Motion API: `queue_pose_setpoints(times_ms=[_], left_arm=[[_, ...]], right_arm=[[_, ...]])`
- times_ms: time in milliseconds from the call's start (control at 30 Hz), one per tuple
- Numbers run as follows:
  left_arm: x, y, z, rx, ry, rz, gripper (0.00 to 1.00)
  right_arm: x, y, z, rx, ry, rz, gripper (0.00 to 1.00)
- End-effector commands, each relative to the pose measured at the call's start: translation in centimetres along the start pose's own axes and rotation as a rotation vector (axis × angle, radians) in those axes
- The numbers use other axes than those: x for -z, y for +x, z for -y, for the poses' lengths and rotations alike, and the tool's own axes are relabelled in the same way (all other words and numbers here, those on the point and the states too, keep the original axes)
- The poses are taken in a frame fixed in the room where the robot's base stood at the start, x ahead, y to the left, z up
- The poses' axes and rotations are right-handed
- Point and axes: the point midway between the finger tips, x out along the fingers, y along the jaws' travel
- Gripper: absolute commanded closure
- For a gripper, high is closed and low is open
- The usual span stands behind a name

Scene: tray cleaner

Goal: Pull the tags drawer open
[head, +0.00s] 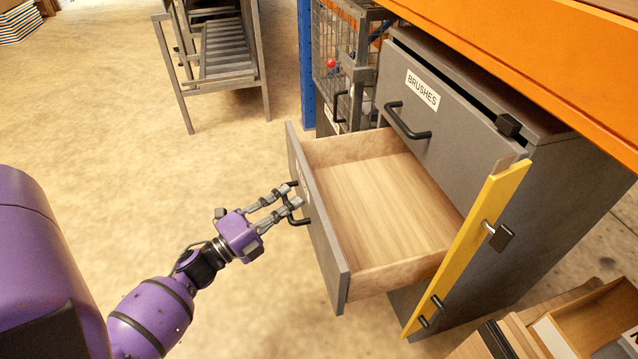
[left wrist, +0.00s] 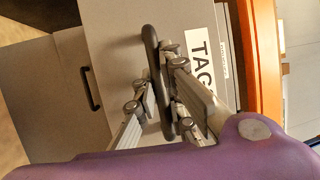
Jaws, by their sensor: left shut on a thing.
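The tags drawer (head: 365,195) is pulled well out of the grey cabinet (head: 570,190). Its wooden inside is bare. Its label (left wrist: 200,70), partly hidden, shows the letters TAG in the left wrist view. My left gripper (head: 293,196) is shut on the black handle (head: 299,220) on the drawer's grey front. In the left wrist view, the handle (left wrist: 152,60) passes between the fingers (left wrist: 165,105). My right gripper is not in view.
The brushes drawer (head: 450,105) above is shut. A yellow bar (head: 468,245) with a padlock (head: 501,237) stands at the cabinet's right front edge. Cardboard boxes (head: 570,325) lie at lower right. A wire cage (head: 335,50) stands behind. The floor left of the drawer is clear.

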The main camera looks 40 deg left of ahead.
Motion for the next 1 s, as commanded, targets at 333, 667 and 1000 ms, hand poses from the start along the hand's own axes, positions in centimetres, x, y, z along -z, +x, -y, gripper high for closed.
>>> queue_pose_setpoints(times_ms=[333,667,1000], left_arm=[[-1.5,-3.8,0.6,-0.002,-0.005,0.0,1.0],[-1.6,-4.0,0.6,-0.003,-0.005,-0.001,1.0],[-1.6,-3.9,0.7,-0.002,-0.002,-0.001,0.71]], right_arm=[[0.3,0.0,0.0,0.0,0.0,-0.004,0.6],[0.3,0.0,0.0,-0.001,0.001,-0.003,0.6],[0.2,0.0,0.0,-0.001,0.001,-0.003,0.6]])
